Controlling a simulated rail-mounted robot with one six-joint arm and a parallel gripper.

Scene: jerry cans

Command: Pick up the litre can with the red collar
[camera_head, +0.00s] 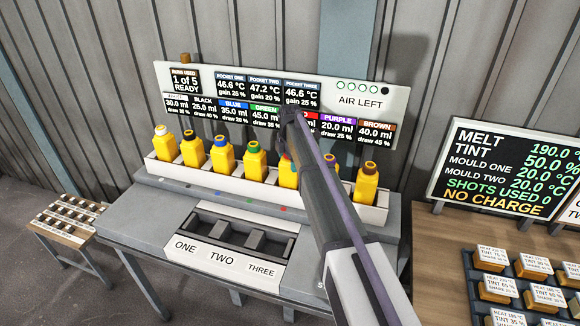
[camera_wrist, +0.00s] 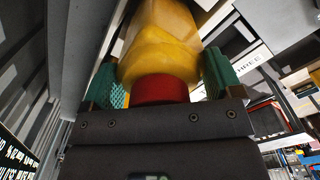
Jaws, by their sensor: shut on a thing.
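The yellow litre can with the red collar fills the middle of the wrist view: its yellow body (camera_wrist: 160,45) and its red collar (camera_wrist: 160,89). My gripper (camera_wrist: 160,78) is shut on it, with one green finger pad on each side of the can.
Other yellow cans with white (camera_head: 165,145), black (camera_head: 192,149), blue (camera_head: 222,156) and brown (camera_head: 366,185) collars stand in the rack. A display board (camera_head: 350,95) rises behind. A three-pocket tray (camera_head: 240,235) lies in front. A wooden table (camera_head: 445,265) stands at right.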

